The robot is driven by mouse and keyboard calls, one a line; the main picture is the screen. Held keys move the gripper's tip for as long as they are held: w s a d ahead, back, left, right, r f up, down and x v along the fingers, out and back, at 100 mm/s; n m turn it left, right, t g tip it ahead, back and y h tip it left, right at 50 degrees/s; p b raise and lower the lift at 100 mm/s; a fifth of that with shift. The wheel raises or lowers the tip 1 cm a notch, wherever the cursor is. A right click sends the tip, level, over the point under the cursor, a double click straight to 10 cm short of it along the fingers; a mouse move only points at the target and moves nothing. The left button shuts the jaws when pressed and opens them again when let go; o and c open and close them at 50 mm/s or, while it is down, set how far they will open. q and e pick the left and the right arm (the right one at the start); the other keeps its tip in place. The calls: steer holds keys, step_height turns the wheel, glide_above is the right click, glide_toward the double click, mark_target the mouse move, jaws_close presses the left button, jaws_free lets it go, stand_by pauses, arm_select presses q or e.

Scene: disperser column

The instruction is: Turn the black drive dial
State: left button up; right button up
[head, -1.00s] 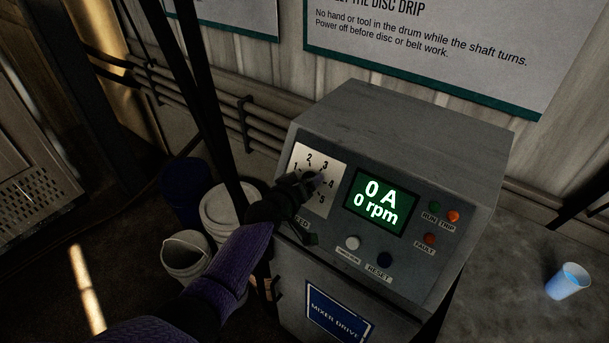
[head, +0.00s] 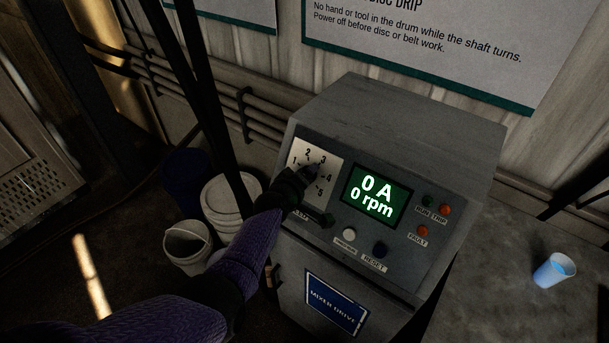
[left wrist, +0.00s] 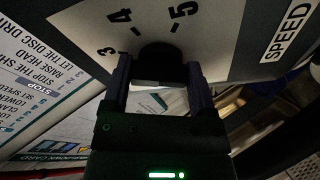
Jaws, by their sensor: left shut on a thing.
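The black drive dial sits on a pale scale plate marked with numbers up to 5 (head: 331,160) on the grey mixer drive box. In the head view my left gripper (head: 309,177) is over the dial and hides most of it. In the left wrist view the dial (left wrist: 167,58) shows as a dark rounded knob between the two fingers of my left gripper (left wrist: 163,85), which is shut on it. The numbers 3, 4 and 5 show around the dial there. The display (head: 375,195) reads 0 A and 0 rpm. My right gripper is not in view.
Right of the dial are a green lamp (head: 427,201), a red trip lamp (head: 445,210), a fault lamp (head: 422,230), a white button (head: 349,234) and a dark reset button (head: 380,250). Buckets (head: 230,208) stand left of the box. A blue cup (head: 553,270) stands at right.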

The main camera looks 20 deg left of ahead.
arm_select(q)
steer(key=o, duration=1.2)
steer(key=shift+c, duration=0.2)
steer(key=shift+s, duration=0.1)
steer(key=p+v, duration=0.6)
steer(key=v, duration=0.3)
steer(key=shift+s+r, duration=0.2)
steer(key=shift+s, duration=0.15)
steer(key=shift+a, duration=0.1)
